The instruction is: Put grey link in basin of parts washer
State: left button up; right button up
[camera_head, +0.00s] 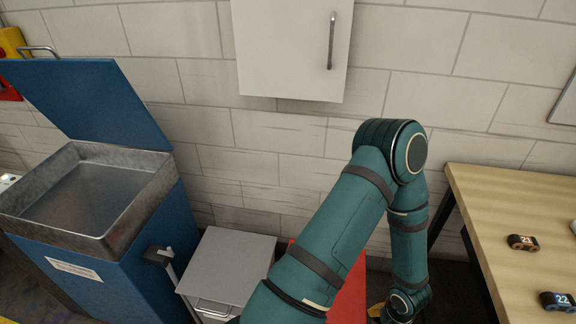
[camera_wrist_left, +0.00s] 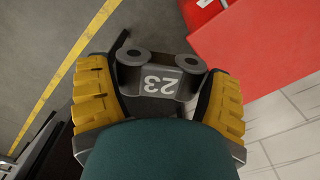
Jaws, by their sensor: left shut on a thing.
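A grey link (camera_wrist_left: 160,80) marked 23, with two round bosses, sits between the yellow fingers of my left gripper (camera_wrist_left: 158,92) in the left wrist view. The gripper is shut on it. In the head view my left arm bends down in the middle, and only a bit of yellow of its gripper (camera_head: 377,309) shows at the bottom edge; the link is hidden there. The parts washer (camera_head: 115,275) is a blue cabinet at the left with its lid raised. Its grey metal basin (camera_head: 85,195) is open, and its visible floor is empty. My right gripper is not in view.
A wooden table (camera_head: 500,200) at the right bears dark links marked 21 (camera_head: 522,243) and 22 (camera_head: 557,301). A small grey cabinet (camera_head: 228,262) stands between washer and arm, near a red thing (camera_head: 350,292). A white wall cabinet (camera_head: 290,50) hangs above.

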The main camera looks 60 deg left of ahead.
aim_at(90, 214)
jog(key=k+j+u, duration=0.15)
jog(key=u, duration=0.3)
jog(key=k+j+u, duration=0.25)
jog(key=u, duration=0.25)
jog(key=k+j+u, duration=0.2)
jog(key=j, duration=0.15)
jog(key=k+j+u, duration=0.2)
jog(key=j, duration=0.2)
jog(key=k+j, duration=0.1)
jog(key=j, duration=0.3)
jog(key=k+j+u, duration=0.1)
jog(key=j, duration=0.3)
